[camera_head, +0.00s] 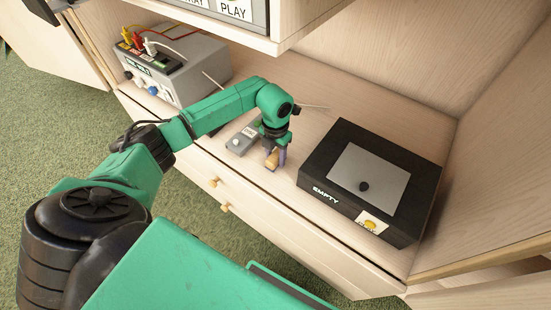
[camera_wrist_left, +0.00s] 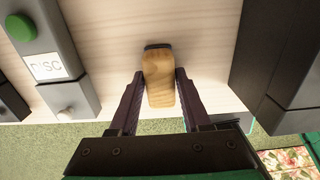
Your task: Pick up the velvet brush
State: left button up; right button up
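The velvet brush (camera_head: 271,160), a small light wooden block, is at the front of the wooden cabinet top. In the left wrist view, the brush (camera_wrist_left: 159,80) shows a dark edge at its far end. My left gripper (camera_head: 274,158) reaches down over it. In the left wrist view, the gripper's two dark fingers (camera_wrist_left: 160,88) stand one on each side of the brush, with their tips against its sides. The gripper looks shut on it. Whether the brush touches the wood below is hard to tell. My right gripper is not in view.
A grey switch box (camera_head: 242,139) stands just left of the gripper; its DISC label (camera_wrist_left: 47,66) shows in the wrist view. A black box marked EMPTY (camera_head: 318,170) is close on the right. A grey device with cables (camera_head: 185,80) stands farther left. A shelf overhangs the back.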

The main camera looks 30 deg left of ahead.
aim_at(276, 155)
pick_arm(q)
grip_shut()
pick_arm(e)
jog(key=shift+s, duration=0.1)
pick_arm(q)
notch_tip(276, 155, up, 10)
jog(key=shift+f+p, duration=0.15)
jog(key=shift+p, duration=0.3)
jog(key=shift+r, duration=0.2)
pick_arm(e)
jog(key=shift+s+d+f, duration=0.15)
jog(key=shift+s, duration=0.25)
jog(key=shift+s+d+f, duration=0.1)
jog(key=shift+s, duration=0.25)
